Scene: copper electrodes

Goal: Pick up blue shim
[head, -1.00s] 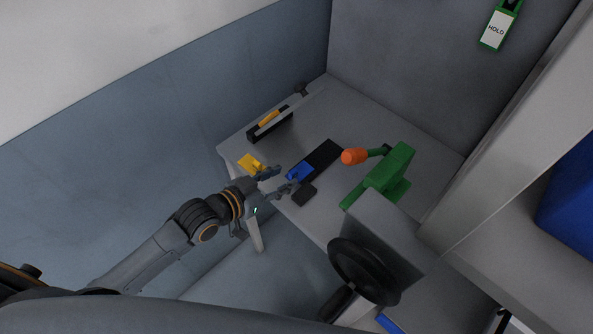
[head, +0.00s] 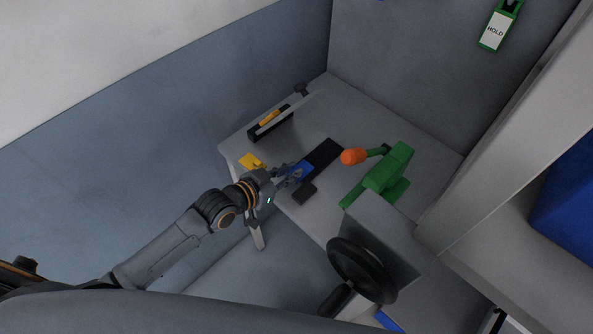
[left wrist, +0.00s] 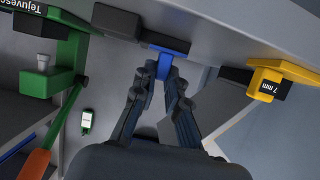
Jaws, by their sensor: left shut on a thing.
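The blue shim (head: 306,168) is at the near end of a black strip on the grey table in the head view. In the left wrist view the blue shim (left wrist: 165,66) shows as a tab between my fingertips, with a flat part against the black block behind it. My left gripper (head: 292,176) is shut on the blue shim; its two fingers also show in the left wrist view (left wrist: 164,80). The fingers cover part of the shim in the head view. My right gripper is not in view.
A yellow shim (head: 251,161) lies left of the gripper. A small dark block (head: 304,194) sits close on its right. A green press (head: 386,174) with an orange knob stands further right. A black holder (head: 270,124) is at the table's back left.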

